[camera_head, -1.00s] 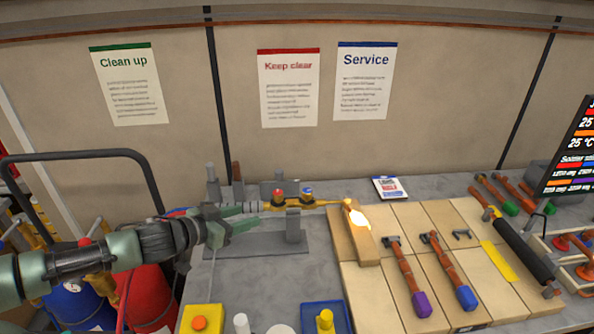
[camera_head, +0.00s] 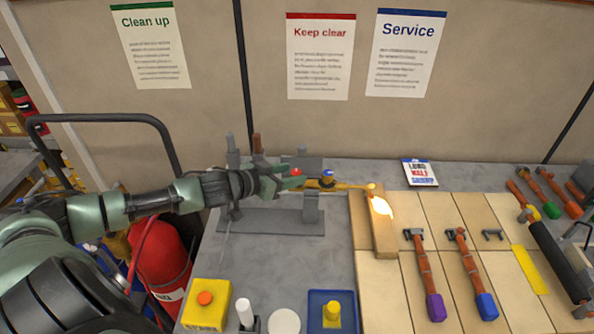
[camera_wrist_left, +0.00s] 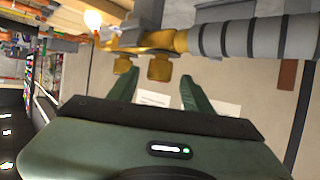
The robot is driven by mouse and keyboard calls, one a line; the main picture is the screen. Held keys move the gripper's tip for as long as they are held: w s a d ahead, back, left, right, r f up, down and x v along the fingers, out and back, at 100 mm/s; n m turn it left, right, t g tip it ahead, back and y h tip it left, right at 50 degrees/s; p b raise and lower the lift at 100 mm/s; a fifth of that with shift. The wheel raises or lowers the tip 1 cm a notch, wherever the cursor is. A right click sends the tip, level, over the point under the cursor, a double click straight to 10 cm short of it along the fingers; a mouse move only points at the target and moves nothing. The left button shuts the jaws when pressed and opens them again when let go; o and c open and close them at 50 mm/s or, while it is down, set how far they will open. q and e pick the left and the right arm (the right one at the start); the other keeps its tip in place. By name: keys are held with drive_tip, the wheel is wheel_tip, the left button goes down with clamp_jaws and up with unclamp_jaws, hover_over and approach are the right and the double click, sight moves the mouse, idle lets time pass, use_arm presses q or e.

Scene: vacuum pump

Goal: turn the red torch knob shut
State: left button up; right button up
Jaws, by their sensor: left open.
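The lit torch (camera_head: 350,187) lies on a grey stand, its brass tube pointing right with a bright flame (camera_head: 380,207) at the tip. The red torch knob (camera_head: 297,171) sits on top of the torch, left of the blue knob (camera_head: 327,174). My left gripper (camera_head: 284,179) is open at the red knob, its fingers partly overlapping it. In the left wrist view, the open fingers (camera_wrist_left: 160,85) point at the torch, with a brass-coloured knob part (camera_wrist_left: 159,68) between their tips. I cannot tell contact, and no red shows there.
A yellow box (camera_head: 205,304) with an orange button and a blue tray (camera_head: 318,326) lie in front. A red cylinder (camera_head: 162,258) stands left of the bench.

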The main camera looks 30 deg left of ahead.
use_arm(q)
drive_tip(key=shift+w+d, duration=0.1)
drive_tip(key=shift+w, duration=0.4)
drive_tip(key=shift+w+d+f+p, duration=0.1)
drive_tip(key=shift+w+p, duration=0.15)
drive_tip(key=shift+p, duration=0.1)
drive_tip(key=shift+w+d+f, duration=0.1)
drive_tip(key=shift+w+f, duration=0.15)
drive_tip(key=shift+w, duration=0.15)
drive_tip(key=shift+w+f, duration=0.1)
drive_tip(key=shift+f, duration=0.05)
clamp_jaws()
use_arm(e)
drive_tip(key=shift+s+d+r, duration=0.15)
drive_tip(key=shift+s+r, duration=0.3)
drive_tip(key=shift+r, duration=0.15)
